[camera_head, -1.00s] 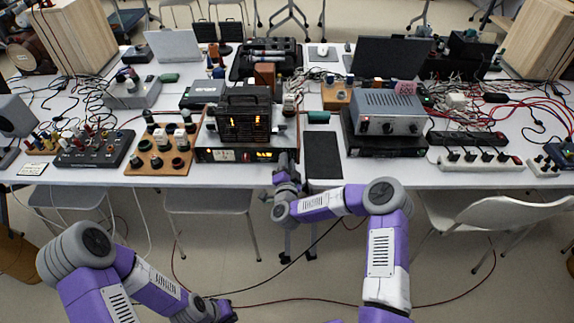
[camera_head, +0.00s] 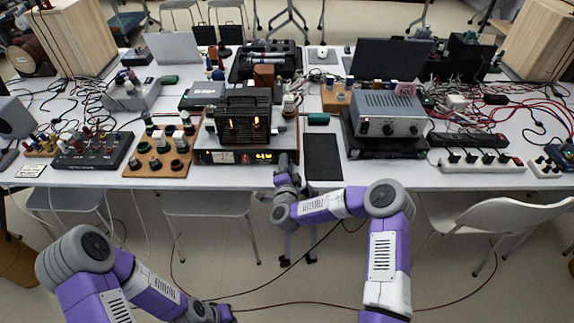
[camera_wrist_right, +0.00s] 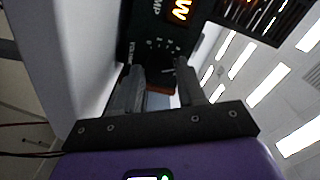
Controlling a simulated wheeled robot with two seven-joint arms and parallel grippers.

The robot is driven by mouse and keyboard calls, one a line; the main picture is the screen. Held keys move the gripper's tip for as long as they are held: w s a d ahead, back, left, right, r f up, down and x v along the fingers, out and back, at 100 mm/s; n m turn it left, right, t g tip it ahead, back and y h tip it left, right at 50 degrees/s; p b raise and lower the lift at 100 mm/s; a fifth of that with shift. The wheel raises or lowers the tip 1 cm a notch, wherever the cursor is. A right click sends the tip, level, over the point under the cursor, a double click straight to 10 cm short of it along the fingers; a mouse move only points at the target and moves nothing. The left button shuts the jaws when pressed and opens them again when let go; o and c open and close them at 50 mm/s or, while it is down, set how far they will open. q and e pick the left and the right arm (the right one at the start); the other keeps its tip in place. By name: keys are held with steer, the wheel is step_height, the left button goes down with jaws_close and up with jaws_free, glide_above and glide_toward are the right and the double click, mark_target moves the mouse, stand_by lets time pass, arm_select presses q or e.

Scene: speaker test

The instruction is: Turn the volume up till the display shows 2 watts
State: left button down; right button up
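The amplifier (camera_head: 228,157) is a dark, flat unit at the table's front edge, with a lit amber display (camera_head: 264,157) too small to read. In the right wrist view its display (camera_wrist_right: 180,10) shows a "W"; the digits are cut off. Dial marks (camera_wrist_right: 160,44) ring the volume knob, which is dark and mostly hidden between the fingers. My right gripper (camera_wrist_right: 160,72) has its fingers on either side of the knob; whether they press it is unclear. In the head view my right gripper (camera_head: 284,163) is at the amplifier's right end. My left gripper (camera_head: 215,314) is low, away from the table, its fingers unclear.
A black tube unit (camera_head: 243,128) with glowing tubes stands on the amplifier. A black pad (camera_head: 322,157) lies just right of my right gripper. A grey instrument (camera_head: 390,112) stands further right, a wooden board of knobs (camera_head: 143,165) to the left.

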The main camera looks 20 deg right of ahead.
steer(key=shift+o, duration=1.4)
steer(key=shift+s, duration=0.1)
steer(key=p+v, duration=0.1)
steer(key=v, duration=0.6)
steer(key=shift+s+p, duration=0.2)
steer(key=shift+p, duration=0.2)
steer(key=shift+a, duration=0.1)
